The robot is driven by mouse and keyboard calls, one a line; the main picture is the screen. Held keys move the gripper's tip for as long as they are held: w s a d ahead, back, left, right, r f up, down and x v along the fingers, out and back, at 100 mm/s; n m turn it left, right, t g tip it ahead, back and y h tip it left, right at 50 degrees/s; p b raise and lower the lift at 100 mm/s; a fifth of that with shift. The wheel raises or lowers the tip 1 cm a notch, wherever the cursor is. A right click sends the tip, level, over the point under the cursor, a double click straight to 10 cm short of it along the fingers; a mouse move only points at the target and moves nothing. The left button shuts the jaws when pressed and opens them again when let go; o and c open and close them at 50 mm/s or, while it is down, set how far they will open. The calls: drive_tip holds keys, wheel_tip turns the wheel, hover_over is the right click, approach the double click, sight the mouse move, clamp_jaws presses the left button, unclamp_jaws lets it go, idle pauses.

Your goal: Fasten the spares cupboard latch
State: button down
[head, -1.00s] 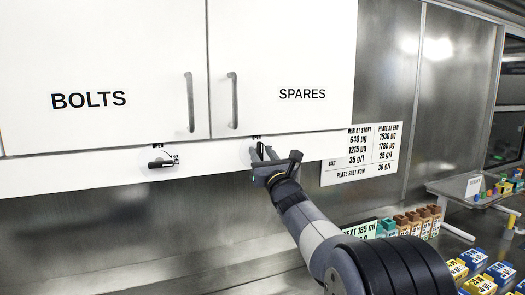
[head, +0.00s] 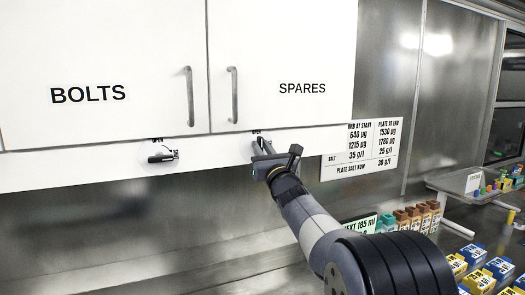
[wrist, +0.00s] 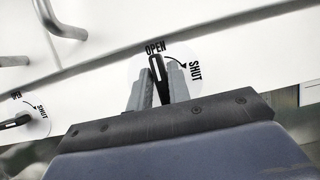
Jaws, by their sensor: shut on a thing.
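The spares cupboard door (head: 302,55) is white and stands closed. Its latch, a small black lever with a white stripe (wrist: 155,68), is on the white strip below the door. In the wrist view the lever points up at OPEN, with a curved arrow to SHUT on its right. My gripper (wrist: 161,82) is shut on the latch lever, a grey finger on each side. In the head view my gripper (head: 262,152) partly hides the latch.
The bolts cupboard (head: 95,60) is closed at left. Its latch (head: 163,157) lies sideways toward SHUT. Door handles (head: 234,95) stick out above. A sign (head: 362,150) hangs at right. Boxes (head: 485,270) stand on the bench below.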

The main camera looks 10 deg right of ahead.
drive_tip(key=m+b, duration=0.1)
drive_tip(key=b, duration=0.2)
drive_tip(key=shift+f, duration=0.4)
drive_tip(key=shift+d+m+g+h+b, duration=0.1)
drive_tip(key=shift+m+g+h+b, duration=1)
drive_tip(key=shift+m, duration=2.45)
drive_tip(key=shift+m+g+h+b, duration=0.45)
drive_tip(key=shift+m+h+b, duration=1.35)
drive_tip(key=shift+m, duration=1.8)
drive_tip(key=shift+d+m+g+h+b, duration=0.1)
drive_tip(key=shift+m+g+h+b, duration=0.8)
drive_tip(key=shift+m+b, duration=1.8)
drive_tip(key=shift+m+p, duration=0.95)
